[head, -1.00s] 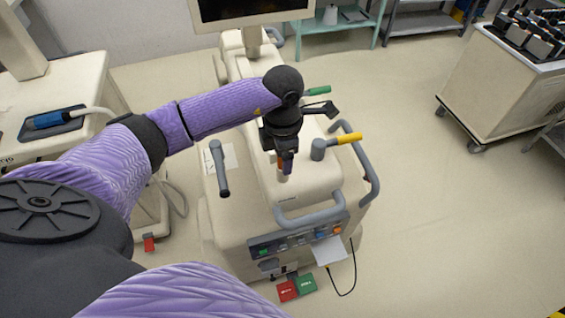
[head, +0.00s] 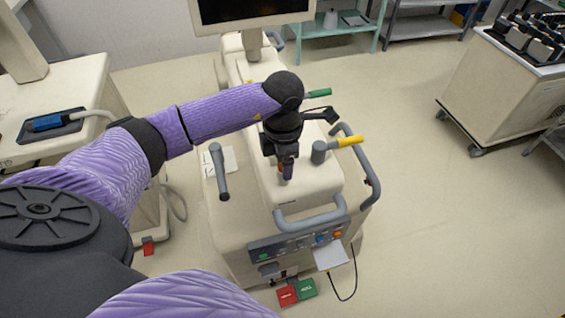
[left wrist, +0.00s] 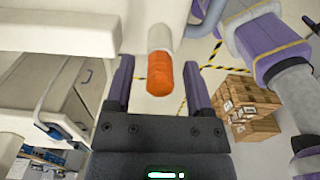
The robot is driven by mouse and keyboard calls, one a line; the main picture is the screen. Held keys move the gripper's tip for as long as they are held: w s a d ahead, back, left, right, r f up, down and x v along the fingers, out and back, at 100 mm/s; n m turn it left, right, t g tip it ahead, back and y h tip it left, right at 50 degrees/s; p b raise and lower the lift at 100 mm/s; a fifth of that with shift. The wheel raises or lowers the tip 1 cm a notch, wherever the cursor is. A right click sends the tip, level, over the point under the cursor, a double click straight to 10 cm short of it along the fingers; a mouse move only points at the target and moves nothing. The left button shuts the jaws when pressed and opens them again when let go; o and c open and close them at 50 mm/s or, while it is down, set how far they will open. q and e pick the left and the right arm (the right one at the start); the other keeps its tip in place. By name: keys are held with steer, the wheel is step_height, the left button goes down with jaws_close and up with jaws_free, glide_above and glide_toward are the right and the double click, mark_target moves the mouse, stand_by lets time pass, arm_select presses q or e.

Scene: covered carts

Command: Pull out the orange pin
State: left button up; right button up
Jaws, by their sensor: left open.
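The orange pin (left wrist: 160,74) shows in the left wrist view as a rounded orange end on a pale round sleeve. In the head view it is mostly hidden by my gripper at the top of the cream cart. My left gripper (head: 286,172) points down over the front part of the cart's top. In the left wrist view its two purple fingers (left wrist: 159,66) are open, one on each side of the orange pin, with a gap on both sides. My right gripper is not in view.
The cream cart (head: 235,212) has grey handles (head: 310,220), a lever with a yellow grip (head: 350,141) and one with a green grip (head: 319,93) close to my gripper. Red and green pedals (head: 297,291) lie at its base.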

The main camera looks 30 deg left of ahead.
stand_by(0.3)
arm_select(q)
jaws_close()
stand_by(1.4)
steer(key=shift+r+p, duration=2.2)
steer(key=shift+r, duration=0.8)
